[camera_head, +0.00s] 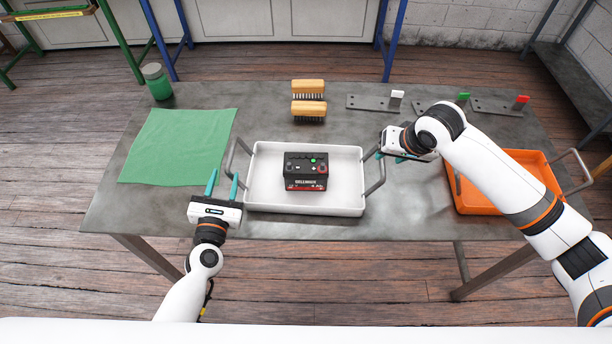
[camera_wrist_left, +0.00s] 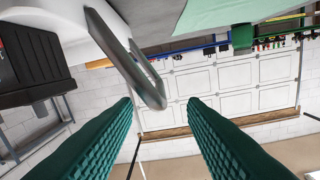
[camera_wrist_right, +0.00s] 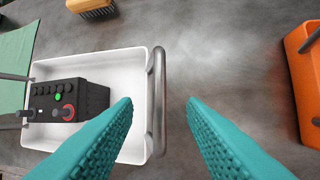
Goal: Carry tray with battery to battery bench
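A white tray (camera_head: 262,203) with a grey metal handle at each end rests on the grey metal table. A black and red battery (camera_head: 305,172) sits upright inside it. My left gripper (camera_head: 224,184) is open at the tray's left handle (camera_head: 234,158); in the left wrist view that handle (camera_wrist_left: 128,60) shows beyond the parted fingers (camera_wrist_left: 160,105). My right gripper (camera_head: 385,155) is at the right handle (camera_head: 376,175). Neither gripper visibly clamps a handle.
An orange tray (camera_head: 510,200) with handles stands at the right, partly behind my right arm. A green cloth (camera_head: 178,146) and green jar (camera_head: 156,82) lie left. Two brushes (camera_head: 308,108) and several metal brackets with coloured tabs (camera_head: 374,103) stand along the back.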

